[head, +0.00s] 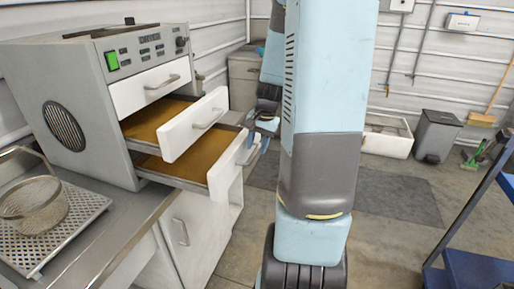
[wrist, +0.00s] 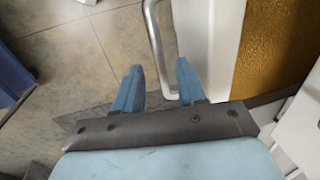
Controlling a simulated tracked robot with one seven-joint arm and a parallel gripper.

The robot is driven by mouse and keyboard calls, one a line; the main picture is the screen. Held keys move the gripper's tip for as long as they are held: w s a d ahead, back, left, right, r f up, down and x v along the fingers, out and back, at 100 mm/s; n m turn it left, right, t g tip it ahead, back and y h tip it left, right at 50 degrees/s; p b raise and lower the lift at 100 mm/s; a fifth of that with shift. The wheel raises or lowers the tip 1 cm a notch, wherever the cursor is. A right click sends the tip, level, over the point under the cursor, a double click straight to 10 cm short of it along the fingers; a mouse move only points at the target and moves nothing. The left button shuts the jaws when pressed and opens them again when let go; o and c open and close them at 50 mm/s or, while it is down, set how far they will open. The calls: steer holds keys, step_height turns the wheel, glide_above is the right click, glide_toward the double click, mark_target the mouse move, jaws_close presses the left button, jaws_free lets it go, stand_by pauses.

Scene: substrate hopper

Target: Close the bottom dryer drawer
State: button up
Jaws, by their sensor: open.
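The grey dryer (head: 75,105) stands on the bench at the left of the head view. Its bottom drawer (head: 223,176) is pulled out, showing a golden-brown tray surface inside. My gripper (head: 253,151) is open at that drawer's front, partly hidden by my arm. In the wrist view, the two blue fingers of my gripper (wrist: 158,66) point toward a white drawer front (wrist: 208,45). A silver bar handle (wrist: 154,35) runs through the space between the fingers; contact cannot be told.
The middle drawer (head: 190,128) is also pulled out, above the bottom one. The top drawer (head: 150,88) is shut. A wire basket (head: 33,207) sits on a perforated tray (head: 62,225) on the bench. A blue cart (head: 470,265) stands at right. Open floor lies behind my arm.

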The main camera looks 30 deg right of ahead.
steer(key=shift+w+a+f, duration=0.1)
steer(key=shift+w+f, duration=0.05)
steer(key=shift+f, duration=0.65)
jaws_close()
